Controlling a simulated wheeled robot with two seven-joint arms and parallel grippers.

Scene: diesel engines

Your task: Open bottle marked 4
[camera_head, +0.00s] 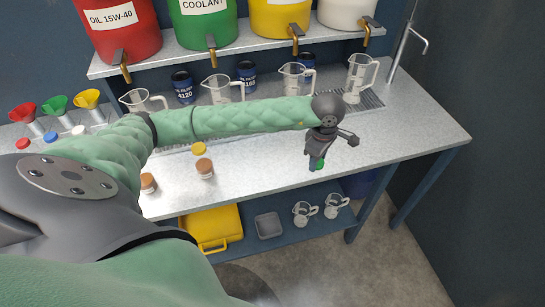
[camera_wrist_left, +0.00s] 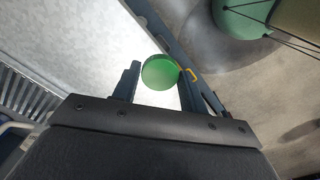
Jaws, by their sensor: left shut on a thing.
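My left gripper (camera_head: 316,163) reaches down over the right part of the bench, near its front edge. Its two fingers are shut on a round green cap (camera_wrist_left: 160,72), seen from above in the left wrist view. The cap also shows as a small green patch at the fingertips in the head view (camera_head: 320,165). I cannot tell whether a bottle is under the cap, and no number 4 is readable. Other small bottles stand on the bench, with a brown cap (camera_head: 204,167), another brown cap (camera_head: 148,182) and a yellow cap (camera_head: 199,148). My right gripper is not in view.
Clear jugs (camera_head: 359,76) and blue oil filters (camera_head: 246,74) line the back of the bench (camera_head: 415,130), under a shelf of coloured tanks (camera_head: 206,24). Funnels (camera_head: 55,103) stand at left. A yellow container (camera_head: 214,228) is on the lower shelf. The bench right of my gripper is clear.

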